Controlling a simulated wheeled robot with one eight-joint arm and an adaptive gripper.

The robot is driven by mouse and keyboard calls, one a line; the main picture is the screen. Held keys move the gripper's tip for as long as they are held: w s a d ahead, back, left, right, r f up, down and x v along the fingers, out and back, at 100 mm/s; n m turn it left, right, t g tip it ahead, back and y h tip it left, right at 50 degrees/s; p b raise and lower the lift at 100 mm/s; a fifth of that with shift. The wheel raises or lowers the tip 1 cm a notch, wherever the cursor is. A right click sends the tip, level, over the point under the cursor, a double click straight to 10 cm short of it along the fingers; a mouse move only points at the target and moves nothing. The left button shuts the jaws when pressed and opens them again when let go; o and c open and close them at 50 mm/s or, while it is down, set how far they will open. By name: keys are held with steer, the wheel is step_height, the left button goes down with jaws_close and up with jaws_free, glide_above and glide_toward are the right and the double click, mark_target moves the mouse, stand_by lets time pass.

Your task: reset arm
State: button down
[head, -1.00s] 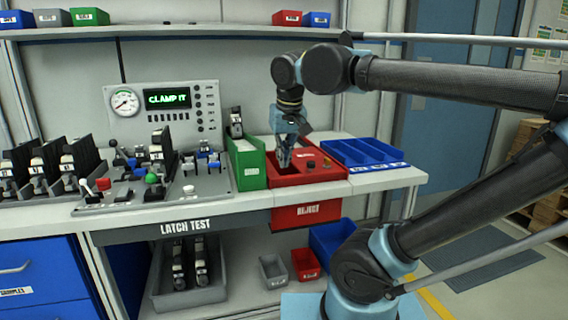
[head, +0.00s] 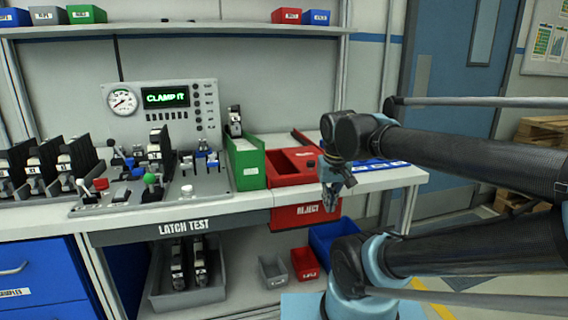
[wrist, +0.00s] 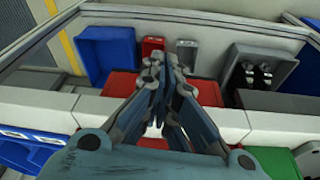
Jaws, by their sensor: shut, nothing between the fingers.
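My gripper (head: 328,196) hangs in front of the bench's front edge, before the red reject bin, pointing down. It is shut and empty. The wrist view also shows my gripper (wrist: 166,68) with its fingertips together, above the bench edge and the lower shelf. My arm reaches in from the right and bends down at its wrist. The red reject bin (head: 285,178) is set in the bench top, partly hidden behind my gripper.
A green bin (head: 245,165) holding a clamp stands left of the reject bin. The latch test panel (head: 165,203) with coloured levers is further left. A blue compartment tray (head: 398,165) lies behind my arm. Below are a grey tray (head: 214,293) and small bins.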

steer(key=s+d+f+m, duration=0.1)
steer(key=s+d+f, duration=0.3)
steer(key=f, duration=0.4)
steer(key=shift+d+f+g, duration=0.3)
steer(key=shift+d+f, duration=0.1)
steer(key=shift+d, duration=0.4)
steer(key=shift+w+f, duration=0.2)
steer(key=shift+w, duration=0.2)
